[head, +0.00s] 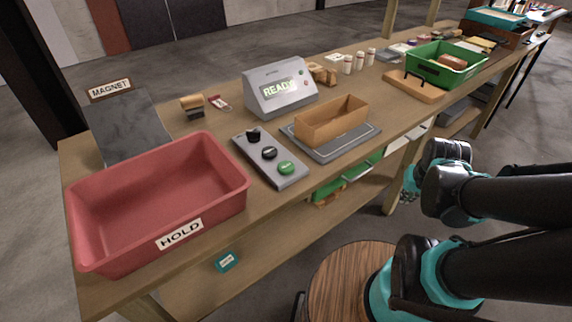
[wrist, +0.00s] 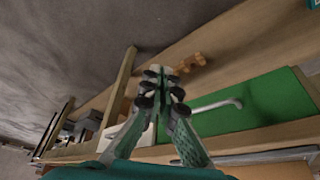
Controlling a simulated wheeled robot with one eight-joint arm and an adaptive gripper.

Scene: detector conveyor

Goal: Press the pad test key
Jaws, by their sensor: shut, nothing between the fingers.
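A grey control box (head: 270,158) lies on the bench, left of the middle. It carries a black knob (head: 253,135), a black button (head: 269,153) and a green button (head: 286,168). Their small labels are unreadable, so I cannot tell which is the pad test key. Right of it, a grey pad (head: 350,150) bears an open tan box (head: 333,121). Behind stands a grey display unit (head: 281,86) reading READY. My gripper (wrist: 160,80) is shut and empty in the wrist view, away from the control box. My arm mostly hides it in the head view.
A red HOLD bin (head: 160,200) stands left of the control box, near the front edge. A slate ramp marked MAGNET (head: 125,122) is behind it. A green crate (head: 447,64) stands farther right. A round wooden stool (head: 345,280) stands on the floor in front.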

